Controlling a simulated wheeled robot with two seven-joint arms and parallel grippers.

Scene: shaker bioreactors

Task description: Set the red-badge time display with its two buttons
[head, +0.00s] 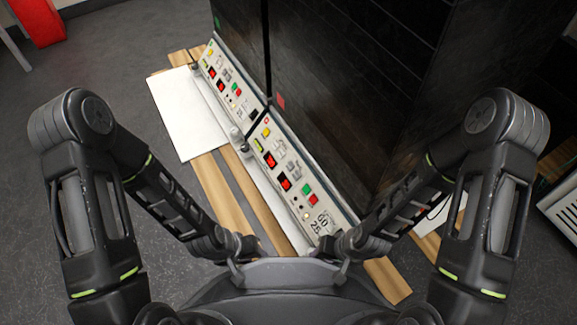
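The near black unit bears a small red badge (279,101). Its sloped white control panel (292,178) carries two dark displays with red digits, an upper one (270,160) and a lower one (285,183). The digits and labels are too small to read, so I cannot tell which is the time display. A green button (306,190) and a red button (312,199) sit below the displays. My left gripper (236,260) and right gripper (341,252) are low, near my body, on either side of the panel's near end. Their fingers are not clear.
A second unit with a green badge (217,20) and a similar panel (228,82) stands beyond. A white board (187,115) lies on wooden slats (222,190) left of the panels. Grey floor (110,70) is open at left. A red object (38,20) stands far left.

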